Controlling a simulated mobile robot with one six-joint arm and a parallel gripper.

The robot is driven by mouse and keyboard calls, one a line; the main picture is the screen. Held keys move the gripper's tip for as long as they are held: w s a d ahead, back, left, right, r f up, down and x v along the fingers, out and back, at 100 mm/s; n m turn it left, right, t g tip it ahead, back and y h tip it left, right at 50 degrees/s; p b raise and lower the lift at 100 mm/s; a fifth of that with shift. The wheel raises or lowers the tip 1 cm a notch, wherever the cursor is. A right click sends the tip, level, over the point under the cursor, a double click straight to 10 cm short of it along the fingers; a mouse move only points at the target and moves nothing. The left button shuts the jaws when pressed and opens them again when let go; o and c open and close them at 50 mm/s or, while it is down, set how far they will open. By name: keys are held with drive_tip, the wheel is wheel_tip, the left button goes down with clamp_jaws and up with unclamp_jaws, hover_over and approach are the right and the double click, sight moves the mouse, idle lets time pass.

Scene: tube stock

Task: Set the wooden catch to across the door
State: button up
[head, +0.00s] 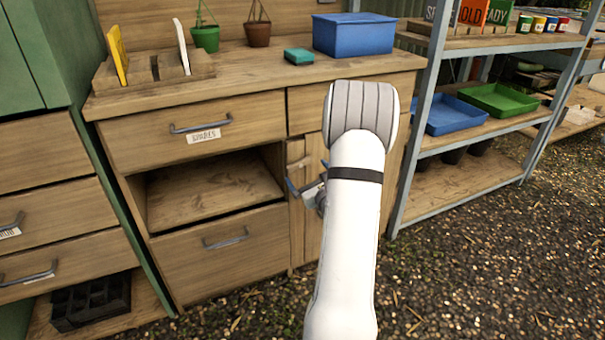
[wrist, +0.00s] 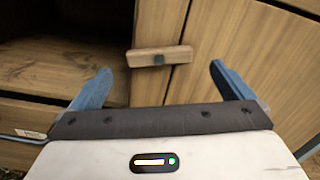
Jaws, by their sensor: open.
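The wooden catch (wrist: 176,54) is a short pale bar with a dark pivot on the narrow upright of the bench. In the wrist view it lies roughly level, and its right end reaches over the seam at the edge of the door (wrist: 240,70). In the head view the catch (head: 298,164) is small, and my arm covers much of the door (head: 310,238). My gripper (wrist: 160,70) is open, with one blue finger on each side of the catch's line and nothing held. It also shows in the head view (head: 308,176), partly hidden by my arm.
An open compartment (head: 210,188) lies left of the upright, between a labelled drawer (head: 245,131) and a lower drawer (head: 222,255). The bench top (head: 270,72) carries pots, a green block and a blue bin (head: 352,36). A metal shelf (head: 415,135) stands right.

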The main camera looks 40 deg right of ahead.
sight(301, 166)
drive_tip(key=x, duration=0.4)
drive_tip(key=shift+a+b, duration=0.1)
drive_tip(key=shift+b, duration=0.3)
drive_tip(key=shift+c, duration=0.6)
drive_tip(key=c, duration=0.9)
drive_tip(key=shift+m+p, duration=0.55)
drive_tip(key=shift+m, duration=1.05)
drive_tip(key=o, duration=1)
